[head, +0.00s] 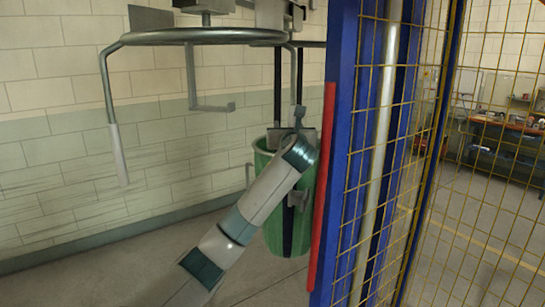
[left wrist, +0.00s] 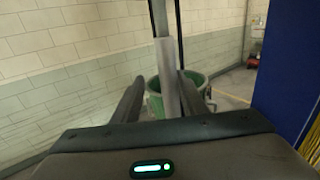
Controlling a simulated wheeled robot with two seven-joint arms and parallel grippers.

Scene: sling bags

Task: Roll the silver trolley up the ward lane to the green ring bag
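The silver trolley (head: 185,36) shows in part in the head view as a ring-shaped tube with a pale-gripped handle hanging at the left. Its lower part is out of frame or hidden. A green container (head: 262,160), seemingly the green ring bag, stands or hangs behind my left arm. It also shows in the left wrist view (left wrist: 194,86). My left gripper (head: 303,128) is in front of it, at the trolley's right handle. In the left wrist view the pale handle grip (left wrist: 169,75) is between the two dark fingers, with a gap at the left finger. My right gripper is out of view.
A blue post (head: 345,110) with a red strip and a yellow mesh fence (head: 480,170) stand close on the right. A tiled wall (head: 60,150) runs along the left. Bare floor lies at lower left and beyond the mesh, where a cluttered bench (head: 510,130) stands.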

